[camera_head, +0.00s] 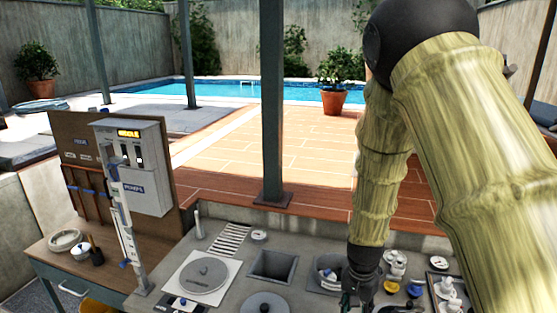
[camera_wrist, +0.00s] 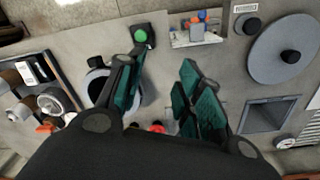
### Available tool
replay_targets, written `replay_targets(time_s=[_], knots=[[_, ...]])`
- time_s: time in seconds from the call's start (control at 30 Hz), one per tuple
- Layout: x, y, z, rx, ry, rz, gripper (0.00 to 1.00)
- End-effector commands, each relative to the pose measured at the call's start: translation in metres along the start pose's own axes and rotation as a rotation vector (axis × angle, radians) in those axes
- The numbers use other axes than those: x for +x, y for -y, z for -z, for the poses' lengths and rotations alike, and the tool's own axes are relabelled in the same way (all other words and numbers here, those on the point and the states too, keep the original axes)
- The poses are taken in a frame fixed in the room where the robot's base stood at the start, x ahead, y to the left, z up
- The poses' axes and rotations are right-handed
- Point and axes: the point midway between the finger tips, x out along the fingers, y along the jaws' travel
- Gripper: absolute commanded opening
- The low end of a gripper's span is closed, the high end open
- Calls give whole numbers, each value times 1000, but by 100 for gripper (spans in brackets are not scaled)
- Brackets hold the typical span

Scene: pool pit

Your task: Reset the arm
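My arm comes down the right side of the head view, and my gripper (camera_head: 358,290) hangs low over the grey counter (camera_head: 232,240). In the wrist view my gripper (camera_wrist: 160,85) has its two green-padded fingers spread apart. Bare counter shows between them, with nothing held. A small red item (camera_wrist: 156,127) shows near the base of the fingers, partly hidden by the gripper body. A dark box with a green button (camera_wrist: 140,37) lies just beyond the left finger. In the head view the fingertips are small and dark against the things behind them.
A round grey lid (camera_head: 204,275) and a square recess (camera_head: 273,266) are left of my gripper. Bottles and caps (camera_head: 396,268) crowd its right. A control panel (camera_head: 134,165) stands at the left. A green post (camera_head: 271,100) rises behind the counter.

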Motion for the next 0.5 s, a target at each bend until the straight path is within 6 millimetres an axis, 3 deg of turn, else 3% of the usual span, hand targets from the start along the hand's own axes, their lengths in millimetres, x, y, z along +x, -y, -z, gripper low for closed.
replay_targets(time_s=[0.23,0.5], knots=[[55,-31,-21,-87,-6,-24,36],[144,-90,-70,-263,-10,-48,36]])
